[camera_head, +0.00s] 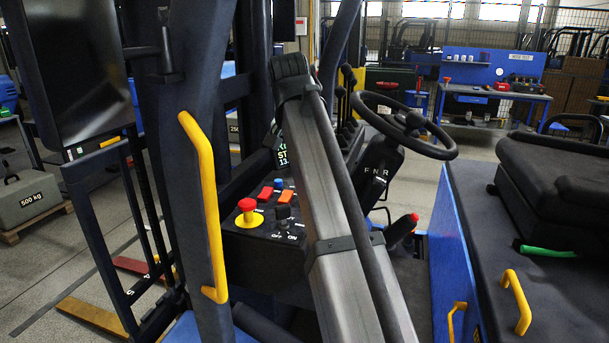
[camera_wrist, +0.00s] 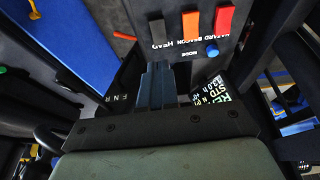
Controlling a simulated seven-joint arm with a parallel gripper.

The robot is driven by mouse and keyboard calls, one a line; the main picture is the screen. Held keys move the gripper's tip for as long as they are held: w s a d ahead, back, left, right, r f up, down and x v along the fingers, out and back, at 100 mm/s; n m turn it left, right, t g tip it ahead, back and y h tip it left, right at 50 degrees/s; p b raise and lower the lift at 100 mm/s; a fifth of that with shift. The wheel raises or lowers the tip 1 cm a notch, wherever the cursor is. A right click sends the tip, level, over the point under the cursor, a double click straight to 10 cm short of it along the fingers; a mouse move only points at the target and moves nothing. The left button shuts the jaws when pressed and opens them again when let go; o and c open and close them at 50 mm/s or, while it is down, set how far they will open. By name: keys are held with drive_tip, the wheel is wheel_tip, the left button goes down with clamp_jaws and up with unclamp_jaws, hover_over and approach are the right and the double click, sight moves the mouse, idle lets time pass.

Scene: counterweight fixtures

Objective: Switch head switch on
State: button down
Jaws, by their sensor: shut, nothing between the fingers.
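In the wrist view a row of rocker switches sits on a dark panel: a dark switch (camera_wrist: 157,34), which I take to be the head switch, an orange switch (camera_wrist: 191,24) and a red switch (camera_wrist: 224,20). White lettering runs along the row, but is hard to read at this angle. My gripper (camera_wrist: 157,66) is shut and empty, its tips just below the dark switch in the picture. Whether they touch it, and which way it is tilted, I cannot tell. In the head view my arm hides the dark switch and the gripper.
A blue button (camera_wrist: 211,50) and a lit display (camera_wrist: 212,92) lie close to the fingers. In the head view a red mushroom button (camera_head: 246,206), a black knob (camera_head: 283,212) and a steering wheel (camera_head: 404,124) stand near my arm. A yellow handrail (camera_head: 206,200) is to its left.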

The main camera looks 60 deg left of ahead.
drive_tip(key=shift+v, duration=2.1)
drive_tip(key=shift+w+a+r, duration=0.2)
drive_tip(key=shift+w+a, duration=0.25)
drive_tip(key=shift+a, duration=0.05)
drive_tip(key=shift+f, duration=0.15)
drive_tip(key=x, duration=1.3)
drive_tip(key=shift+s+d+f, duration=0.15)
drive_tip(key=shift+f, duration=0.3)
drive_tip(key=shift+f, duration=0.1)
